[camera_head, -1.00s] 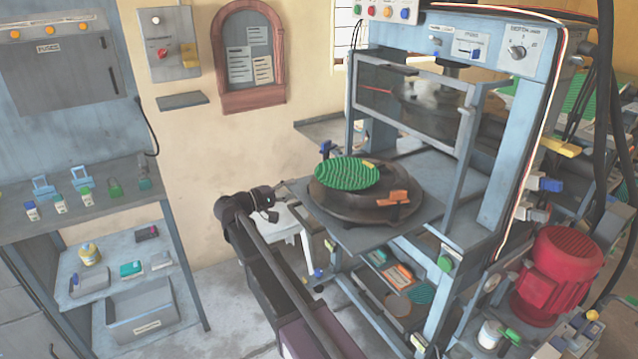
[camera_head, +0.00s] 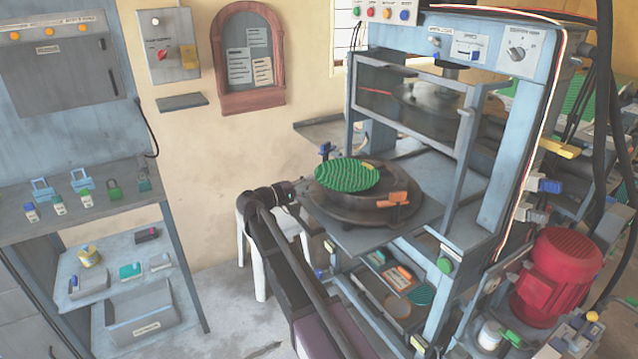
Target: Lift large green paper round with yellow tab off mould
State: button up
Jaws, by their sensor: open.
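The large green paper round (camera_head: 346,177) lies on the dark round mould (camera_head: 376,213), toward its left back side, with a ridged surface. Its small yellow tab (camera_head: 369,165) shows at the right back edge. An orange piece (camera_head: 392,198) sits on the right of the mould. My gripper (camera_head: 295,196) is at the left of the mould, close to its rim. It is open and holds nothing that I can see. Its fingertips are small and dark here, and whether they touch the mould is unclear.
The press frame (camera_head: 495,150) with its raised guard (camera_head: 410,95) stands behind and right of the mould. A white stool (camera_head: 256,255) is behind my arm. A red motor (camera_head: 560,275) is at lower right. A bench with padlocks (camera_head: 80,200) is at left.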

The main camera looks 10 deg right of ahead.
jog(key=shift+x, duration=1.8)
grip_shut()
jog(key=shift+r, duration=0.1)
jog(key=shift+r+p, duration=1.25)
jog(key=shift+p, duration=0.1)
